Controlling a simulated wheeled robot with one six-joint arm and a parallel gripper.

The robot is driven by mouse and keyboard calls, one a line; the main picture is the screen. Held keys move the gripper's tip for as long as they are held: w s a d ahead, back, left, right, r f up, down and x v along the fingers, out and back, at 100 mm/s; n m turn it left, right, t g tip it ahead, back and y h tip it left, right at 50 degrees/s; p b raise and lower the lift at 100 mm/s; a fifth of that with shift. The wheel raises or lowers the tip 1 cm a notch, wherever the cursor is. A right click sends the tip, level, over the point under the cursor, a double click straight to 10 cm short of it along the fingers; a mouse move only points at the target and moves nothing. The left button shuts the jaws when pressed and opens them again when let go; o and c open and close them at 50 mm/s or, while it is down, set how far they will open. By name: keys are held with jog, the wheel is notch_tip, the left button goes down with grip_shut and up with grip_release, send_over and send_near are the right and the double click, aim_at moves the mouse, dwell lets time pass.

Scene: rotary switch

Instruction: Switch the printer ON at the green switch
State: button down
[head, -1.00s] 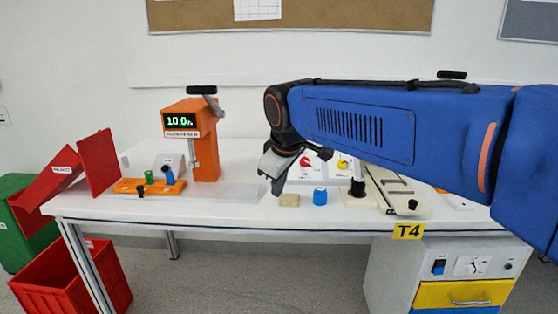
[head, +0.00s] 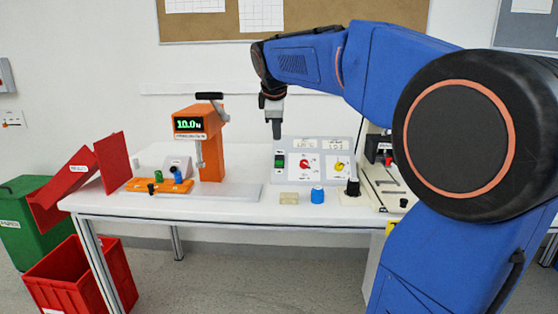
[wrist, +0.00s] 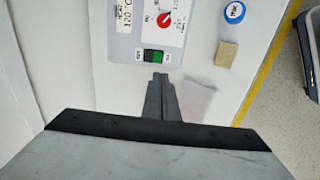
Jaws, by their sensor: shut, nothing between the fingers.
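A grey control panel (head: 322,158) stands on the white table. The green rocker switch (head: 280,161) is at its left side, in a black frame. In the wrist view the switch (wrist: 154,56) shows a dark half on the left and a green half on the right. My gripper (head: 276,136) points down with its fingers together and empty. In the head view it appears just above the green switch. In the wrist view the gripper's tips (wrist: 159,76) lie close below the switch in the picture; I cannot tell whether they touch it.
A red knob (head: 306,163) and a yellow knob (head: 340,167) sit right of the switch on the panel. A beige block (head: 289,198) and a blue cap (head: 317,195) lie in front. An orange press (head: 210,150) stands to the left.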

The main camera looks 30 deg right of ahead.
aim_at(279, 162)
jog(key=x, duration=1.4)
jog(key=shift+s, duration=0.1)
jog(key=shift+f, duration=0.3)
jog(key=shift+r, duration=0.1)
jog(key=shift+r, duration=0.7)
dwell(0.3)
